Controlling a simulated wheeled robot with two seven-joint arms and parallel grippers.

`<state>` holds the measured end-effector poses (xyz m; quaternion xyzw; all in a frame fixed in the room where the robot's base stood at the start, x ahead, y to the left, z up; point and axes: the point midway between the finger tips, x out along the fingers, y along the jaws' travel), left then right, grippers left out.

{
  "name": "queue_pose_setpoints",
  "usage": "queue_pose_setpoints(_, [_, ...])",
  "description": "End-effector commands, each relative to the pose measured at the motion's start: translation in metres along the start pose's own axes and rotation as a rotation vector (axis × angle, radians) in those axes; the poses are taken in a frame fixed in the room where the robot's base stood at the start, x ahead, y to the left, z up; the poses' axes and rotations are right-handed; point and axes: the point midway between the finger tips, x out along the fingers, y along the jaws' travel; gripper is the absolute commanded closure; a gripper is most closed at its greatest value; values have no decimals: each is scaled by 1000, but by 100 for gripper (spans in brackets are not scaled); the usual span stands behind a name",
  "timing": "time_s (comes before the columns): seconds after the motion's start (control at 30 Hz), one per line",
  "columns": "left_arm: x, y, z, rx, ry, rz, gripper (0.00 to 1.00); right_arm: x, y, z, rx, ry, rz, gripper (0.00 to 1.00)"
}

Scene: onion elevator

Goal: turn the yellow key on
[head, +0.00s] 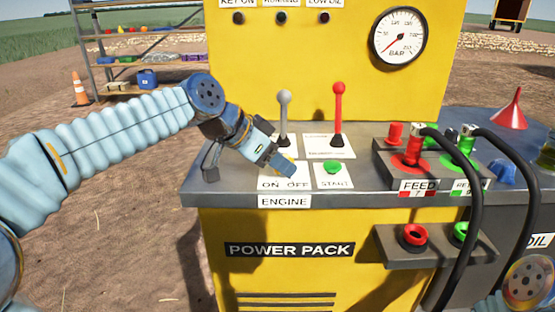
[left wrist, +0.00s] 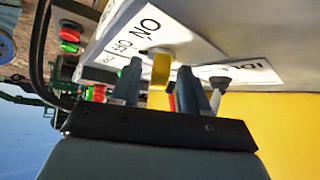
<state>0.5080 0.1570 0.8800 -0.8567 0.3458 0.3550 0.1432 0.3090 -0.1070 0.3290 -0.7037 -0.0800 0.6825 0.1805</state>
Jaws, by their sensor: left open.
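The yellow key (left wrist: 161,68) shows in the left wrist view, by the ON/OFF plate (left wrist: 150,38). My left gripper (left wrist: 160,88) is open, with one finger on each side of the key in that view; I cannot tell whether either finger touches it. In the head view my left gripper (head: 281,165) is over the ON/OFF plate (head: 285,183) on the console, above the ENGINE label, and hides the key. My right gripper is not in view.
A grey-knobbed lever (head: 284,115) and a red-knobbed lever (head: 338,110) stand behind the gripper. A green START button (head: 332,167) is just to its right. The FEED coupling block (head: 400,165) and black hoses (head: 465,215) are further right.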

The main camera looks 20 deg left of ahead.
Motion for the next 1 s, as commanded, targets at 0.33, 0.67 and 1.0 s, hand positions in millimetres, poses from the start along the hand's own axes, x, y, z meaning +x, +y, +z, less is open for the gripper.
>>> queue_pose_setpoints(0.33, [0, 0, 0, 0, 0, 0, 89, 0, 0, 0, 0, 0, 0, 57])
queue_pose_setpoints(0.67, [0, 0, -1, 5, 2, 5, 100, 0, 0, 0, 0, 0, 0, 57])
queue_pose_setpoints(1.0, [0, -4, -1, 105, 2, 105, 100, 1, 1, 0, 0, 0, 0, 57])
